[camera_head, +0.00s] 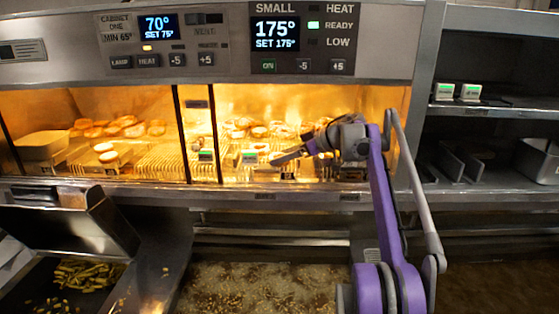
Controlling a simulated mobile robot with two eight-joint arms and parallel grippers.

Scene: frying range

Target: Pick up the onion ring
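My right gripper (292,156) reaches into the lit right bay of the heated cabinet from the right, its fingers pointing left and slightly down. They are small and seen edge-on, so I cannot tell whether they are open or hold anything. Round golden fried pieces (259,131) that look like onion rings lie at the back of this bay. A small pale piece (260,147) lies just left of the fingertips; I cannot tell if it is a ring. My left gripper is not in view.
Wire racks (163,163) and small green-lit tags (205,155) line the cabinet front. A divider post (182,130) separates the bays. More fried pieces (127,122) lie in the left bay. Below is a crumb-covered oil vat (260,288); fries (88,273) lie in the left tray.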

